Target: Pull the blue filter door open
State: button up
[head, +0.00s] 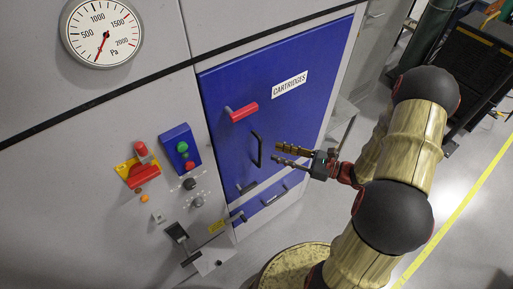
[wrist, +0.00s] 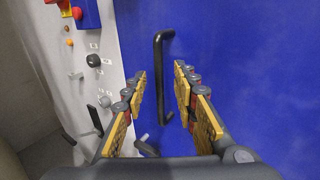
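The blue filter door (head: 300,75) is a tall panel with a white CARTRIDGES label and looks shut, flush with the grey cabinet. A black bar handle (head: 256,149) stands on it, and a red handle (head: 241,112) sits above. My gripper (head: 276,155) is open and empty in front of the door, its fingertips just right of the black handle in the head view. In the wrist view the black handle (wrist: 160,82) runs upright in the gap between the open fingers (wrist: 161,68). The blue door (wrist: 245,60) fills the background there. I cannot tell how deep the handle lies between the fingers.
A smaller blue panel (head: 272,203) lies below the door. Left of it are a blue button box (head: 181,150), a red switch on yellow (head: 141,172), knobs and a black lever (head: 181,238). A pressure gauge (head: 101,32) is at upper left.

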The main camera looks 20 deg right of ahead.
aim_at(260, 147)
jog(key=shift+p+x, duration=0.4)
jog(key=shift+x, duration=3.45)
jog(key=shift+s+a, duration=0.1)
jog(key=shift+s, duration=0.05)
jog(key=c, duration=0.3)
jog(key=c, duration=0.4)
grip_shut()
